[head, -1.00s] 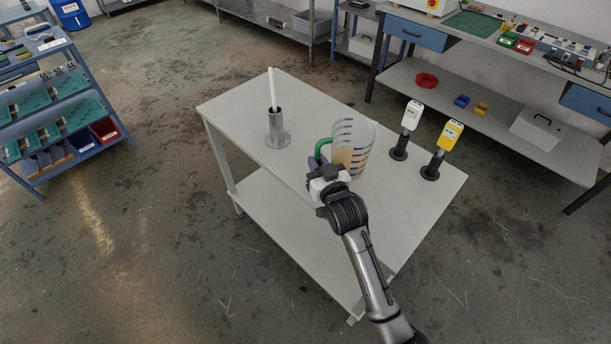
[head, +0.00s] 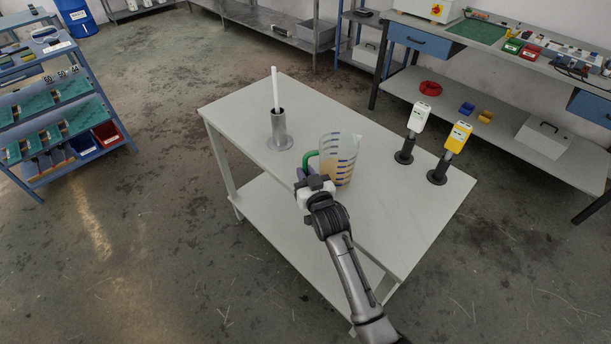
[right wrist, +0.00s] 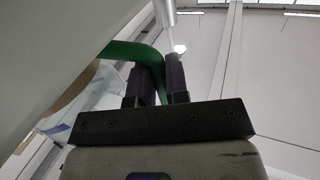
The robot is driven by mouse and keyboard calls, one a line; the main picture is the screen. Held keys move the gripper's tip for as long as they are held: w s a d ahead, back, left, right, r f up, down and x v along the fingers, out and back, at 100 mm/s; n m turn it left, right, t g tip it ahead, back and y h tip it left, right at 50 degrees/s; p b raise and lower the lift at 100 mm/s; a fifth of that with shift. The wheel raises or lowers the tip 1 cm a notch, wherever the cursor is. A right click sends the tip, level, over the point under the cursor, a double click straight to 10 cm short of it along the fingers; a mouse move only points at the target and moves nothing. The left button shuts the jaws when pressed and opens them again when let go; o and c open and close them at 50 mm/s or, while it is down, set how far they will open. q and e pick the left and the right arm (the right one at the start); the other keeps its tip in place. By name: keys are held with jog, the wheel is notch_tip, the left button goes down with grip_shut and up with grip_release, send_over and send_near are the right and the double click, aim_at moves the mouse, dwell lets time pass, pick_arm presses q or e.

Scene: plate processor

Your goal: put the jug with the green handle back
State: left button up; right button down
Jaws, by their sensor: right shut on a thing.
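The jug (head: 342,158) is clear with blue marks and holds an amber liquid. It is upright at the white table (head: 375,215), near its front edge. I cannot tell whether its base touches the top. Its green handle (head: 310,156) points left. My right gripper (head: 303,174) is at the handle, partly hiding it. In the right wrist view the green handle (right wrist: 135,52) runs between the two dark fingers of my right gripper (right wrist: 157,82), which are shut on it. The left gripper is not in view.
A metal holder (head: 279,130) with a white rod (head: 275,88) stands left of the jug. A white device (head: 413,125) and a yellow device (head: 453,145) on dark stands are to its right. The tabletop between jug and devices is clear.

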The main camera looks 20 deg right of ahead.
dwell(0.3)
jog(key=c, duration=1.1)
grip_release()
jog(key=shift+r, duration=0.1)
jog(key=shift+s, duration=0.3)
jog(key=shift+s+p, duration=1.65)
jog(key=shift+s, duration=4)
